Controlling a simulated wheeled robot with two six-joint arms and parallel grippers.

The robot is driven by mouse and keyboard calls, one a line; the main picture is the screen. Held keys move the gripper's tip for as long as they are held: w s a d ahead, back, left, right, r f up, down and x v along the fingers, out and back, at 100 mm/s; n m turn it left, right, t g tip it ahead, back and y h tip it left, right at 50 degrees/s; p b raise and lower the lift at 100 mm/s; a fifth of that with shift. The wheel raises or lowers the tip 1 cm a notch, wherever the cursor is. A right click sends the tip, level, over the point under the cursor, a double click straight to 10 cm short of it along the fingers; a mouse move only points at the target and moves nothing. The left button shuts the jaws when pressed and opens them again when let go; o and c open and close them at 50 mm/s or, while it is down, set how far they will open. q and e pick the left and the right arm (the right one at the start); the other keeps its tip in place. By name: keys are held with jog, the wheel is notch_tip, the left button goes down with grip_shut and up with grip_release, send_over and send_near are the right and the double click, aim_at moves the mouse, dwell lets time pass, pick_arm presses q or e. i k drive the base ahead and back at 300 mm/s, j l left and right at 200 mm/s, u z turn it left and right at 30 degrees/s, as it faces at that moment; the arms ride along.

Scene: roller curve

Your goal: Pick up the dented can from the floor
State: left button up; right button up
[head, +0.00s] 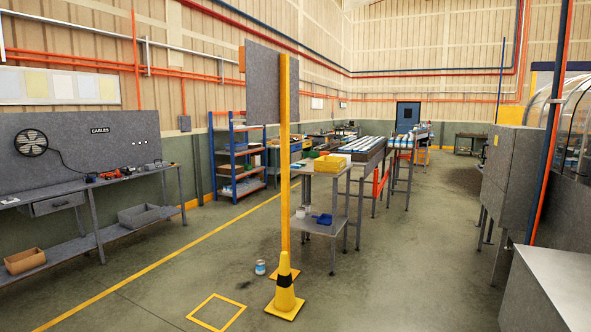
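A small can (260,267) with a blue and white label stands on the concrete floor, just left of a yellow cone. It looks upright; any dent is too small to make out. Neither of my grippers shows in the head view.
The yellow cone (285,291) with a black band stands by a yellow post (285,160) bearing a grey panel. A yellow square outline (232,296) marks the floor.

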aim_at(260, 264)
jog(key=i+j+u, duration=0.45)
jog(key=i, duration=1.05)
jog(key=i+u, duration=0.4)
jog(key=i, duration=1.15)
jog(key=i+u, duration=0.35)
jog(key=i, duration=1.45)
jog(key=i+z, duration=0.45)
jog(key=i+j+z, duration=0.1)
jog(key=i+z, duration=0.2)
jog(key=z, duration=0.15)
jog(key=i+j+z, duration=0.2)
jog(key=i+z, duration=0.25)
jog(key=i+j+z, duration=0.1)
jog(key=i+z, duration=0.15)
jog(key=z, duration=0.2)
jog(key=i+j+z, duration=0.2)
jog(key=z, duration=0.2)
jog(key=i+j+z, duration=0.3)
jog(key=z, duration=0.15)
jog(key=i+j+z, duration=0.15)
jog(key=j+z, duration=0.3)
jog(key=i+j+z, duration=0.1)
jog(key=j+z, duration=0.15)
jog(key=z, duration=0.15)
jog(key=i+j+z, duration=0.15)
jog(key=j, duration=0.25)
jog(key=k, duration=0.05)
